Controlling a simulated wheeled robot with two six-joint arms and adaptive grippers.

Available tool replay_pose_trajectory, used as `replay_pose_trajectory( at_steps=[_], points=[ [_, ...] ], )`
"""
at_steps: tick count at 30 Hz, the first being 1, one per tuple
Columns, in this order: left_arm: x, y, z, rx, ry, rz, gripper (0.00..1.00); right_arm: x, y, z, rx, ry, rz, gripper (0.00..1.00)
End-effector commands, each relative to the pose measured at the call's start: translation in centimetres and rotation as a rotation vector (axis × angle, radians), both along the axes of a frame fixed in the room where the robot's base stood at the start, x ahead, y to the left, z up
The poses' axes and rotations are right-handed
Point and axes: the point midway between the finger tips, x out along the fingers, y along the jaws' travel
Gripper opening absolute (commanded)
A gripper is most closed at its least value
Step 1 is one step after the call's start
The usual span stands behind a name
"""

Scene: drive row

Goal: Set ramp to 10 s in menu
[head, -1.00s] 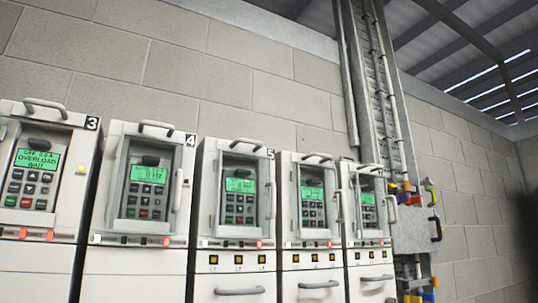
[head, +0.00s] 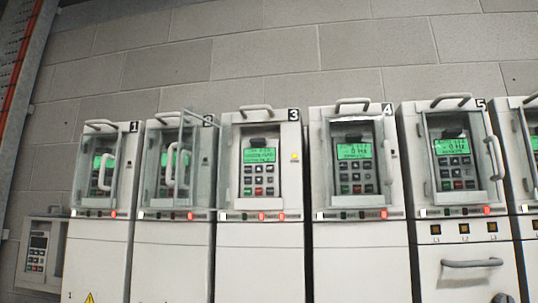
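A row of white drive cabinets stands against the wall in the head view, with a keypad and lit green display on each. Drive 3 (head: 284,205) is near the middle; its keypad (head: 259,170) looks uncovered and an amber lamp glows beside it. Its display text is too small to read surely. Drive 1 (head: 77,213), drive 2 (head: 149,212), drive 4 (head: 335,206) and drive 5 (head: 409,203) have framed clear covers with handles over their keypads. Drive 4's display (head: 354,151) seems to read 0 Hz. Neither gripper is in view.
A smaller keypad box (head: 38,243) hangs low at the left, beside drive 1. A cable ladder (head: 22,50) with red cables runs up the wall at the far left. Another cabinet is cut off at the right edge. Handles stick out from the cabinet fronts and tops.

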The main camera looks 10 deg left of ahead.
Motion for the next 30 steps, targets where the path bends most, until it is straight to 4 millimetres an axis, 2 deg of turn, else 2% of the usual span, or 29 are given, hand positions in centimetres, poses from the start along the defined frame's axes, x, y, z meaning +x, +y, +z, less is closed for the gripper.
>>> replay_pose_trajectory(
  at_steps=[17,21,30],
  points=[
    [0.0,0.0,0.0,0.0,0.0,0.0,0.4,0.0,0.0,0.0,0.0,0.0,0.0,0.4],
    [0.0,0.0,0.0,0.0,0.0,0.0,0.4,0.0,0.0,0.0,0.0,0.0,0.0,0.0],
    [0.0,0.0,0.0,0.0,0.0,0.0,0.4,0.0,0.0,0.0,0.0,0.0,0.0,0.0]
  ],
)
